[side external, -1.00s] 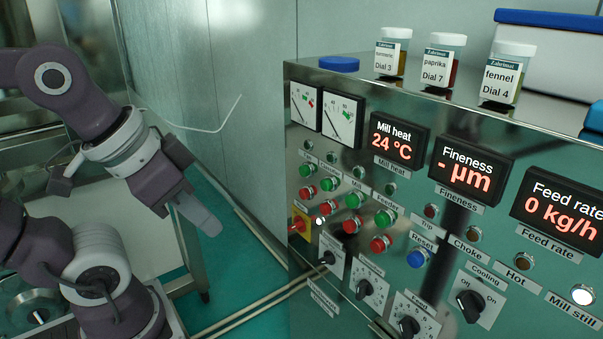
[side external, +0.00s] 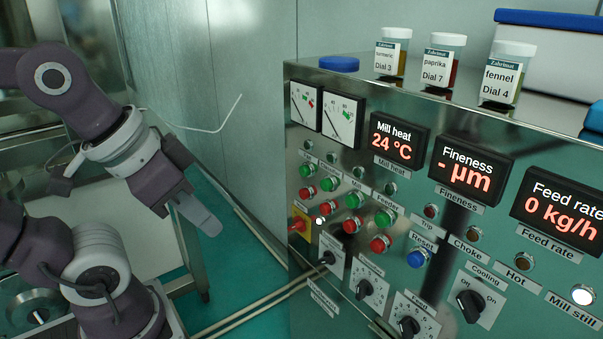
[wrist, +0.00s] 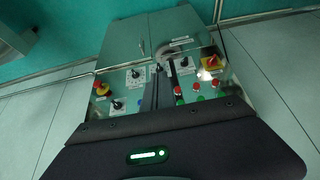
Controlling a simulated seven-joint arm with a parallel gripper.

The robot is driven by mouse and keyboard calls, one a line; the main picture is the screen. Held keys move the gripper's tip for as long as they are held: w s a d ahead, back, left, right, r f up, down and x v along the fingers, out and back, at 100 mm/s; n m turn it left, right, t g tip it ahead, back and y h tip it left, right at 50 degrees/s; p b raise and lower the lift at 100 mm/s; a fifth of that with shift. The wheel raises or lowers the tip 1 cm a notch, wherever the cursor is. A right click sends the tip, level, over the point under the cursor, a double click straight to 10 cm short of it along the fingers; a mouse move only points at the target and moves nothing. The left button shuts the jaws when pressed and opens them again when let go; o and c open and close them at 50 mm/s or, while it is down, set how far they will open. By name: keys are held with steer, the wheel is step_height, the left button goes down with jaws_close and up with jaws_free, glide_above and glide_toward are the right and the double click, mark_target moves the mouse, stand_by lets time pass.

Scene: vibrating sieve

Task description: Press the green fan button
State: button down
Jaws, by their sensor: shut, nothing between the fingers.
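The green fan button (side external: 307,170) is the leftmost of a row of green buttons on the steel control panel. Its small label above is hard to read. A red button (side external: 307,192) sits right below it. My gripper (side external: 208,224) is shut and empty. It hangs in free space to the left of the panel, apart from every button. The wrist view shows the panel front (wrist: 135,57) beyond my gripper; I cannot tell the fan button apart there.
More green and red buttons, a blue reset button (side external: 417,258), a red-and-yellow switch (side external: 298,224) and several dials lie close by on the panel. Spice jars (side external: 440,60) and a blue lid (side external: 339,64) stand on top. The space between my gripper and the panel looks clear.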

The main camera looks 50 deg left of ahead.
mark_target(304, 171)
steer(key=w+a+f+n+g+h, duration=0.1)
steer(key=w+a+f+n+h, duration=0.15)
steer(key=w+n, duration=0.55)
steer(key=w+a+f+n+h, duration=0.2)
steer(key=w+n+h, duration=0.2)
steer(key=w+n, duration=0.4)
steer(key=w+a+f+n+t, duration=0.1)
steer(key=a+f+n+t, duration=0.1)
steer(key=a+n, duration=0.5)
steer(key=w+a+f+n+t, duration=0.2)
steer(key=a+f+n, duration=0.3)
steer(key=a+n, duration=0.2)
steer(key=a+y, duration=0.1)
steer(key=a, duration=0.1)
steer(key=shift+a+f+t, duration=0.3)
steer(key=shift+a, duration=0.1)
steer(key=w, duration=0.8)
steer(key=shift+w, duration=0.4)
